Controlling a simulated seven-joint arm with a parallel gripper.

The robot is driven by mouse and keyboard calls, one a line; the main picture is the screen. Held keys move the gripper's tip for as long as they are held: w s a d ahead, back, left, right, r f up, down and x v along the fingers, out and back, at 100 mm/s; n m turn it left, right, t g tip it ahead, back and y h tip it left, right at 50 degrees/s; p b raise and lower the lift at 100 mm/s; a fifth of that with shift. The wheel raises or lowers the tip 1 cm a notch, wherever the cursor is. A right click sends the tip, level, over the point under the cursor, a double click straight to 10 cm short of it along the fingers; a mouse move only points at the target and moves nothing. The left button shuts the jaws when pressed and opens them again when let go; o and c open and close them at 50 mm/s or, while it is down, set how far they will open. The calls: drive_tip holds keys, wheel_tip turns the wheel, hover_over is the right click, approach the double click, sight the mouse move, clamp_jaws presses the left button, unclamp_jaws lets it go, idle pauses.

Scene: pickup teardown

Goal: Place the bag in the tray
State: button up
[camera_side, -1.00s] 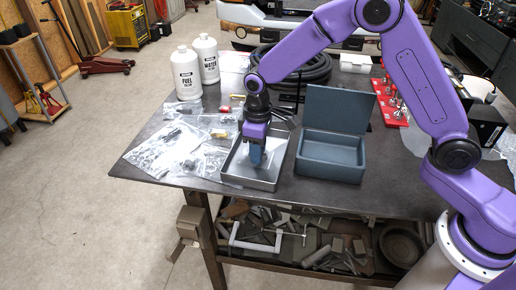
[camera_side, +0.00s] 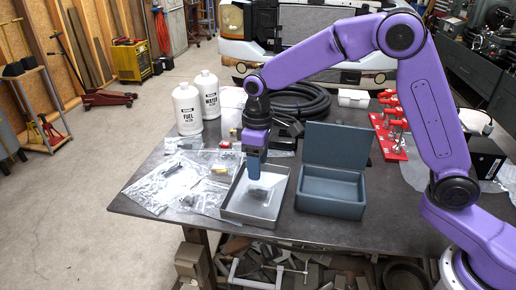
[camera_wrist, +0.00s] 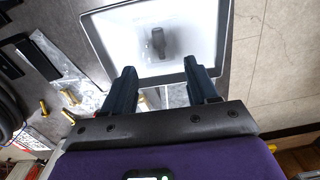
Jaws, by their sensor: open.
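The shallow metal tray (camera_side: 247,221) stands at the front of the dark table. It also shows at the top of the wrist view (camera_wrist: 226,32). A clear plastic bag with a dark part inside (camera_wrist: 158,43) lies on the tray floor. In the side view its dark content (camera_side: 257,194) shows just below the fingers. My gripper (camera_side: 254,180) points down above the tray. In the wrist view its two blue fingers (camera_wrist: 163,92) are apart with nothing held between them. The bag's clear edges are hard to make out against the bright tray floor.
A blue-grey box (camera_side: 330,205) with its lid up stands right of the tray. Several other clear bags of parts (camera_side: 165,188) lie to the left. Two white bottles (camera_side: 187,110), a black coiled hose (camera_side: 310,100) and red clamps (camera_side: 390,135) stand farther back.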

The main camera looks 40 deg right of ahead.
drive_tip(key=shift+r, duration=2.1)
drive_tip(key=shift+s, duration=0.1)
drive_tip(key=s+d+n, duration=0.1)
drive_tip(key=s+d, duration=0.3)
drive_tip(key=s, duration=0.6)
drive_tip(key=s+d+n, duration=0.2)
drive_tip(key=s+d, duration=0.3)
drive_tip(key=s, duration=0.6)
drive_tip(key=s+d+f+n, duration=0.1)
drive_tip(key=s+d, duration=0.4)
drive_tip(key=s, duration=0.5)
drive_tip(key=shift+s+n, duration=0.3)
drive_tip(key=shift+s, duration=0.05)
